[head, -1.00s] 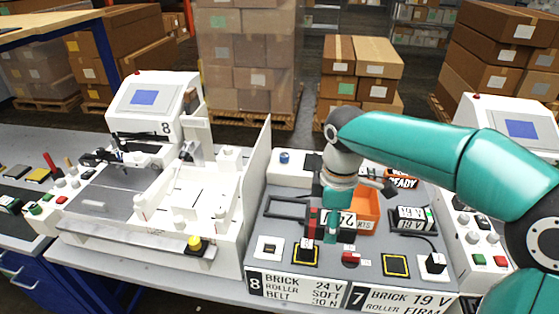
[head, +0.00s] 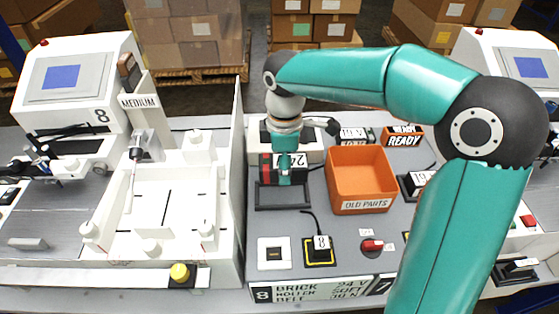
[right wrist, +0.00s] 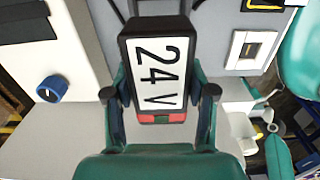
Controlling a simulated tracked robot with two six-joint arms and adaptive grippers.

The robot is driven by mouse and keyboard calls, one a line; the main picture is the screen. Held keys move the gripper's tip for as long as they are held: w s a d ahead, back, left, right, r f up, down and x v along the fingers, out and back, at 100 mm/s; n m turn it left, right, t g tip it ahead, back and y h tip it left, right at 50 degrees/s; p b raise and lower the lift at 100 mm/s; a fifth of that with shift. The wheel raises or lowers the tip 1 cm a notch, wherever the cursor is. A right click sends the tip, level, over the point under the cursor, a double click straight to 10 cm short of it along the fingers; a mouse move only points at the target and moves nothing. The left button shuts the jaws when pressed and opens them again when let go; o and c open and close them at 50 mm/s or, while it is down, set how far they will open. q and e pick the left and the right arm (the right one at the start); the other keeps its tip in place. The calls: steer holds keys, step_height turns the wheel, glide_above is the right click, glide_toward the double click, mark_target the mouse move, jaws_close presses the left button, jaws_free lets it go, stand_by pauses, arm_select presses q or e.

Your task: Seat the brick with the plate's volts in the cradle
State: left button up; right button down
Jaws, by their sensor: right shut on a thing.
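My right gripper (head: 285,179) is shut on a dark brick (head: 267,168) with a white 24 V label and red and green marks. The right wrist view shows the fingers of this gripper (right wrist: 160,95) on both sides of the brick (right wrist: 157,72). In the head view the brick is at the back part of the dark cradle frame (head: 283,207); I cannot tell whether it touches it. The plate (head: 325,290) on the front edge is marked 8 and reads brick 24 V, roller soft, belt 30 N. My left gripper is not in view.
An orange bin (head: 362,207) marked old parts stands right of the cradle. A 19 V brick (head: 355,133) lies behind it. A tall white panel (head: 238,180) stands close on the left. My right arm covers the right side.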

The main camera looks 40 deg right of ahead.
steer(key=shift+w+a, duration=0.1)
steer(key=b, duration=0.4)
glide_above(282, 196)
steer(key=shift+f, duration=2.9)
steer(key=shift+f+b, duration=0.65)
steer(key=shift+f, duration=0.35)
steer(key=shift+c, duration=1.4)
jaws_free()
step_height(282, 196, up, 12)
steer(key=shift+f, duration=0.1)
